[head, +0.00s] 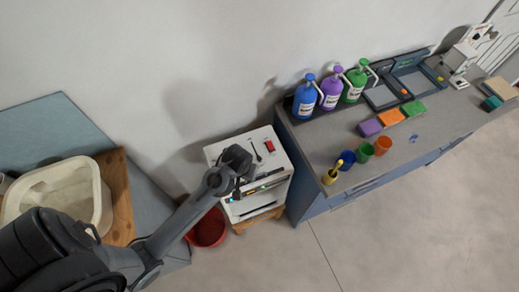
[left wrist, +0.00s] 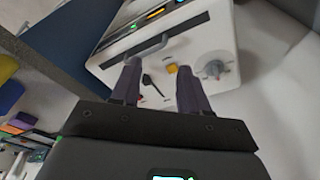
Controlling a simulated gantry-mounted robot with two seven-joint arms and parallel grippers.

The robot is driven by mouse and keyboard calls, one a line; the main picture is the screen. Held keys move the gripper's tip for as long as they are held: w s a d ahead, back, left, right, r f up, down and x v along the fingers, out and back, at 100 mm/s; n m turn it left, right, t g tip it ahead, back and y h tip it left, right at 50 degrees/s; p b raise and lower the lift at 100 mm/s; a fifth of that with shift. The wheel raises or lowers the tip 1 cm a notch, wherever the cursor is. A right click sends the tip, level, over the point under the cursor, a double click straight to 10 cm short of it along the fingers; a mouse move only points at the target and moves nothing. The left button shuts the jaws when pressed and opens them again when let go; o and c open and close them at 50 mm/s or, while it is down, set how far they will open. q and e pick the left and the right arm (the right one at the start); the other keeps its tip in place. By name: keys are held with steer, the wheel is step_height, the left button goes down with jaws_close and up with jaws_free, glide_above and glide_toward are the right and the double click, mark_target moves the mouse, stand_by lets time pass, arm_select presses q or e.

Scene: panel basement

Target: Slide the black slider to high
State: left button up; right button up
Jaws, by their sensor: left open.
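The white panel box (head: 281,187) stands against the wall, left of the workbench, in the head view. It fills the upper part of the left wrist view (left wrist: 118,52). A small black lever-like piece (left wrist: 150,84), possibly the black slider, shows on its white face between my left fingers. I cannot tell its setting. My left gripper (left wrist: 160,72) is open, its fingers pointing at the face, one on each side of this piece. I cannot tell whether they touch. In the head view my left gripper (head: 241,168) covers part of the box. My right gripper is not in view.
A red switch (head: 269,145) is on the box top. A red bucket (head: 208,230) stands beside it. The workbench (head: 320,145) holds bottles and cups.

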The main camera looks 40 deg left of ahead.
mark_target(259, 157)
arm_select(q)
steer(key=w+a+n+g+h, duration=0.1)
steer(key=w+a+n, duration=0.1)
steer(key=w+n, duration=0.35)
steer(key=w+a+n+g, duration=0.1)
steer(key=w+a+n, duration=0.15)
steer(key=w, duration=0.55)
step_height(259, 157, down, 11)
steer(key=shift+s+a+b, duration=0.1)
steer(key=shift+a+b, duration=0.05)
steer(key=shift+b, duration=0.5)
jaws_close()
